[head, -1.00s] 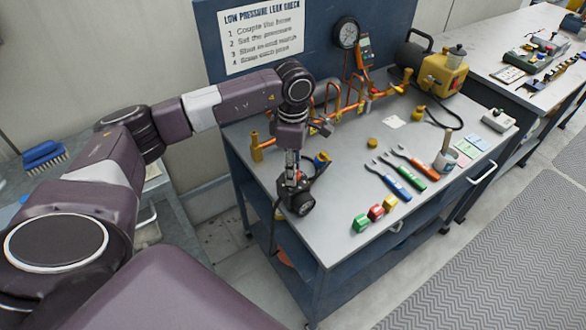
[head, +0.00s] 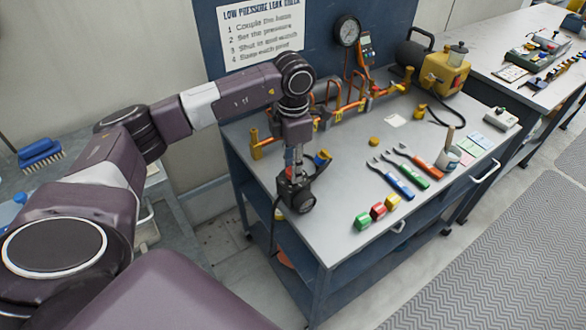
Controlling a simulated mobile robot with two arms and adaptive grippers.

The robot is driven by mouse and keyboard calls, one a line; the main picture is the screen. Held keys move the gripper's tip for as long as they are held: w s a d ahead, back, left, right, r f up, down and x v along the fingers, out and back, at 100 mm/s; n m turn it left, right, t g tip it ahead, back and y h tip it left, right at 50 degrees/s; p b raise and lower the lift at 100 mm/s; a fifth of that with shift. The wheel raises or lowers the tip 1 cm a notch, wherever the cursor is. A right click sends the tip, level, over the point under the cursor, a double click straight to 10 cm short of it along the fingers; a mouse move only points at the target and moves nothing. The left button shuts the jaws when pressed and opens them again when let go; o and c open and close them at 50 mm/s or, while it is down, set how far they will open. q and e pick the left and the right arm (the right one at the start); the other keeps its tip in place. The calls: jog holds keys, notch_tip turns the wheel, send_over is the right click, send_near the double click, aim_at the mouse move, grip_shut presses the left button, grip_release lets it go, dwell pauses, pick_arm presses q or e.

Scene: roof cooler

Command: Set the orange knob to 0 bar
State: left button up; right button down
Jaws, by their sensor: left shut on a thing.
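My left gripper (head: 295,168) points down over the near left corner of the trolley bench, right above a dark regulator with a round black gauge (head: 301,202). Its fingers are shut on the regulator's top, where the orange knob sits. The knob is hidden by the gripper, so its setting cannot be read. The gauge's face is too small to read. My right gripper is not in view.
Behind the gripper, an orange and copper pipe manifold (head: 338,115) runs along the bench top (head: 340,190). Forked tools (head: 397,178) and coloured blocks (head: 378,211) lie to the right. A yellow pump (head: 442,72) and a wall gauge (head: 347,31) stand at the back.

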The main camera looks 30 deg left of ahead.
pick_arm(q)
jog(key=n+b, duration=0.1)
jog(key=n, duration=0.4)
jog(key=shift+n, duration=0.3)
jog(key=n, duration=0.5)
jog(key=shift+r, duration=0.1)
jog(key=shift+n, duration=0.4)
jog(key=o, duration=1.1)
jog(key=shift+o, duration=0.2)
jog(key=shift+r, duration=0.1)
notch_tip(320, 180, up, 12)
